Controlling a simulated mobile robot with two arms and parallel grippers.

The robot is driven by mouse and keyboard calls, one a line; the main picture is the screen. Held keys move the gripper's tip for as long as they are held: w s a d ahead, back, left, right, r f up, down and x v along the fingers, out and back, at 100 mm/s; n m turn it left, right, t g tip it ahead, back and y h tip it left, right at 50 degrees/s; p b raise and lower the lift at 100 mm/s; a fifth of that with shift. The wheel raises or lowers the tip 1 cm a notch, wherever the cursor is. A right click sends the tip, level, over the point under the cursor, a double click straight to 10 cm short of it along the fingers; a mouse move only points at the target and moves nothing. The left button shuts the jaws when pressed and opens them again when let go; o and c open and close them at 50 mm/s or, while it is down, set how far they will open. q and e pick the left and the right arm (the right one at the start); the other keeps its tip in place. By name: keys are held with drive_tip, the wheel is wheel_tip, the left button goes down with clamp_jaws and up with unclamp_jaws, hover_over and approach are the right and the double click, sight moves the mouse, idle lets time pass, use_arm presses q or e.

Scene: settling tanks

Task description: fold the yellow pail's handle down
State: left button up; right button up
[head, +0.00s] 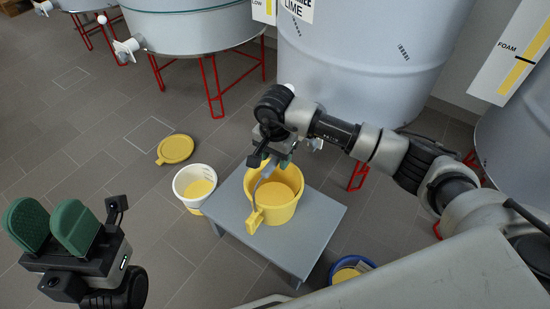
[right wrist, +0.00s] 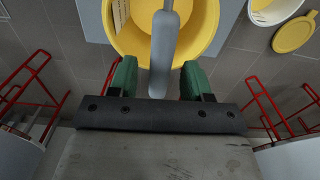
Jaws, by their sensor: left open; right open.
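The yellow pail (head: 287,206) stands on a small grey table (head: 318,222). It also shows in the right wrist view (right wrist: 208,25). A grey bar (right wrist: 163,60), which looks like the pail's raised handle, runs between the fingers of my right gripper (right wrist: 158,80). In the head view my right gripper (head: 272,160) is above the pail's far-left rim, open, its fingers on either side of the bar; contact cannot be told. A yellow piece (head: 254,219) is at the bar's lower end by the near rim. My left gripper (head: 50,216) is open and empty at lower left.
A white bucket with yellow contents (head: 184,198) stands left of the table, with a yellow lid (head: 175,149) on the floor behind it. A blue bucket (head: 335,268) is at the table's right. Large tanks (head: 363,70) on red legs stand behind.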

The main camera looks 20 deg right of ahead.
clamp_jaws()
idle(0.3)
